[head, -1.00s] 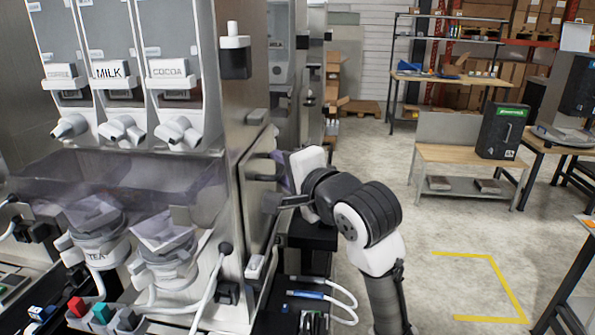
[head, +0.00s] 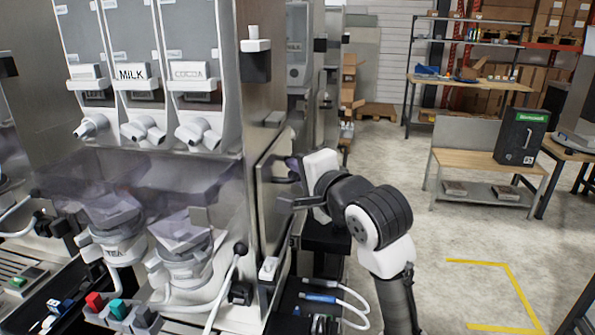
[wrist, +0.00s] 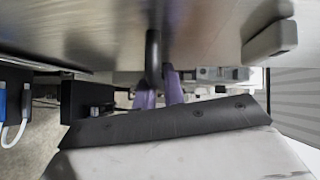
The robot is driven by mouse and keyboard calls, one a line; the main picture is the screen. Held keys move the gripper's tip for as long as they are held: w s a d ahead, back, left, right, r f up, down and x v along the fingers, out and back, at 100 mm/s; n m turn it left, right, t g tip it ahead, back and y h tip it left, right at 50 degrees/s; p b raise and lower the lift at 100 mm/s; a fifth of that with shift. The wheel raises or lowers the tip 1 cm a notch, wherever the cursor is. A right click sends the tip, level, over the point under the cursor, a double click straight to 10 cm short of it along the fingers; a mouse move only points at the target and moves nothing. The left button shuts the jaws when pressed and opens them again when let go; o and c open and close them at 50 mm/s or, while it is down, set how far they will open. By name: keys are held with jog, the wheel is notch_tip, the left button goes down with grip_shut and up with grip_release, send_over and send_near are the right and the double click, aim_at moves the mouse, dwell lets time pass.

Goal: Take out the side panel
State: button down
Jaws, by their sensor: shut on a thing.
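The side panel (head: 275,192) is a flat metal sheet on the right side of the dispenser machine (head: 242,130). It stands upright in the head view; I cannot tell whether it is free of the machine. In the wrist view the panel's brushed metal face (wrist: 110,30) fills the top. A dark handle (wrist: 153,55) sticks out from it. My gripper (wrist: 160,90) has purple fingers, one on each side of the handle, shut on it. In the head view my gripper (head: 294,168) is at the panel's right side, its fingertips mostly hidden.
Hoppers and cups fill the machine's front. A black ledge with white hoses (head: 335,300) lies below my arm. A grey block (wrist: 270,40) sits on the metal face in the wrist view. A wooden bench (head: 480,162) stands behind; the floor (head: 450,235) to the right is open.

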jog(key=shift+r, duration=0.15)
jog(key=shift+r+p, duration=0.35)
jog(key=shift+p, duration=0.2)
jog(key=shift+r+p, duration=1.25)
jog(key=shift+p, duration=0.15)
jog(key=shift+d+f, duration=0.1)
